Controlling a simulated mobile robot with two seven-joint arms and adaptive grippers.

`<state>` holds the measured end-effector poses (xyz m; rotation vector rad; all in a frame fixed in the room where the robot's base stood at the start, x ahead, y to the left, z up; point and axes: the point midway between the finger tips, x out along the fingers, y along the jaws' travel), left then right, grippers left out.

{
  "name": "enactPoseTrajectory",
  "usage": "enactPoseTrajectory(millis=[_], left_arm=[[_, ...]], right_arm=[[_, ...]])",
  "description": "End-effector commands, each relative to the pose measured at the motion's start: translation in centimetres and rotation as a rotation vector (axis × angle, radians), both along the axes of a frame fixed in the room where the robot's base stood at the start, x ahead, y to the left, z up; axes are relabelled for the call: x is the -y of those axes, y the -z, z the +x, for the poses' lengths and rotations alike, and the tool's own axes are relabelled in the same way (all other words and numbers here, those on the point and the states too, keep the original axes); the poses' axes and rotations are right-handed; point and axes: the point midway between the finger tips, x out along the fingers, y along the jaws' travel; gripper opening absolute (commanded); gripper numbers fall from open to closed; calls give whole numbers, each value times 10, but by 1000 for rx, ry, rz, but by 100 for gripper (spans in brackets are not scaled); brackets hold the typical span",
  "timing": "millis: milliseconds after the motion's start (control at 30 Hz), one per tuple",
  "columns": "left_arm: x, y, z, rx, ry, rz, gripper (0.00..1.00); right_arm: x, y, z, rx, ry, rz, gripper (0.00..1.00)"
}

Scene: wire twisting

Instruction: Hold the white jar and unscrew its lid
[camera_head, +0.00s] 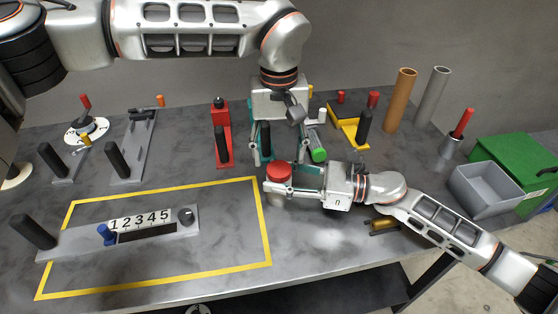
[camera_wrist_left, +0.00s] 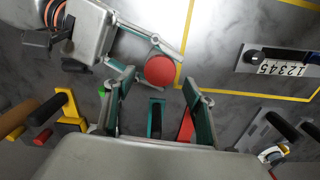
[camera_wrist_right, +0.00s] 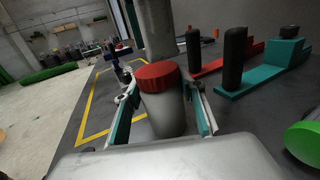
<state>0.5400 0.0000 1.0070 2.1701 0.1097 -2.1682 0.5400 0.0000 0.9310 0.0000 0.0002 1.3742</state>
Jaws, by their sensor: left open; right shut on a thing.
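The jar has a red lid (camera_head: 279,171) and a pale grey-white body (camera_wrist_right: 165,113). It stands upright on the table, just right of the yellow outline. My right gripper (camera_head: 280,185) is shut around the jar's body from the right side. In the right wrist view the fingers (camera_wrist_right: 160,118) flank the body below the lid. My left gripper (camera_head: 266,155) points down behind the jar, open and empty. In the left wrist view its fingers (camera_wrist_left: 160,98) are spread apart, and the red lid (camera_wrist_left: 160,70) appears beyond them, not between them.
A red fixture with a black handle (camera_head: 221,135) stands left of my left gripper. A green cylinder (camera_head: 319,155) and a yellow fixture (camera_head: 347,127) lie to the right. A number-dial board (camera_head: 75,238) sits inside the yellow outline (camera_head: 266,225). A grey bin (camera_head: 487,190) is far right.

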Motion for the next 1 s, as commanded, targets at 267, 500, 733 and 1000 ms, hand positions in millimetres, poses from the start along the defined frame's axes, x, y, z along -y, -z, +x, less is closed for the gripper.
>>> enactPoseTrajectory(millis=[267, 500, 733, 1000], left_arm=[[2, -21, -1, -1, -27, -2, 52], [0, -40, -1, -3, -92, 0, 52], [0, -14, -1, -6, -96, 0, 52], [0, 23, -1, -3, -95, 0, 52]], right_arm=[[0, 0, 0, 0, 0, 0, 0], [0, 0, 0, 0, 0, 0, 0], [0, 0, 0, 0, 0, 0, 0], [0, 0, 0, 0, 0, 0, 0]])
